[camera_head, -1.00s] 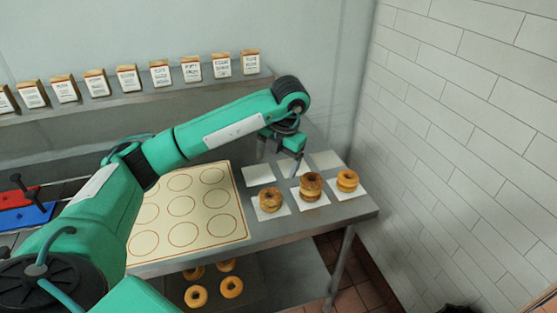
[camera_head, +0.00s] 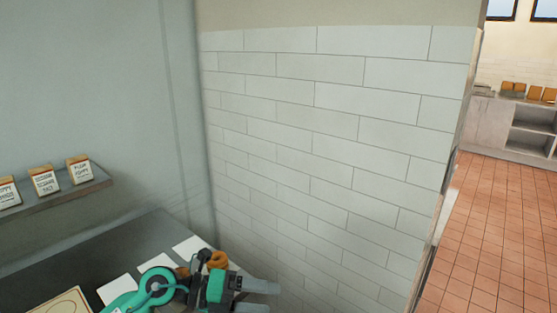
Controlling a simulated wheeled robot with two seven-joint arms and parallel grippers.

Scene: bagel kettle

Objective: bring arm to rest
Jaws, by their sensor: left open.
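My left arm, green and black, is at the bottom of the head view. My left gripper (camera_head: 270,298) points right, with its two grey fingers apart and nothing seen between them. It is in front of the right end of the steel table and the tiled wall. A brown bagel (camera_head: 217,260) shows just behind and above the gripper. Another bagel (camera_head: 182,272) is mostly hidden behind my arm. My right gripper is not in view.
White paper squares (camera_head: 188,246) lie on the steel table (camera_head: 95,252). A shelf at left holds several labelled bags (camera_head: 79,169). A white tiled wall (camera_head: 320,150) fills the middle. Open tiled floor (camera_head: 500,235) and a far counter (camera_head: 485,125) are at right.

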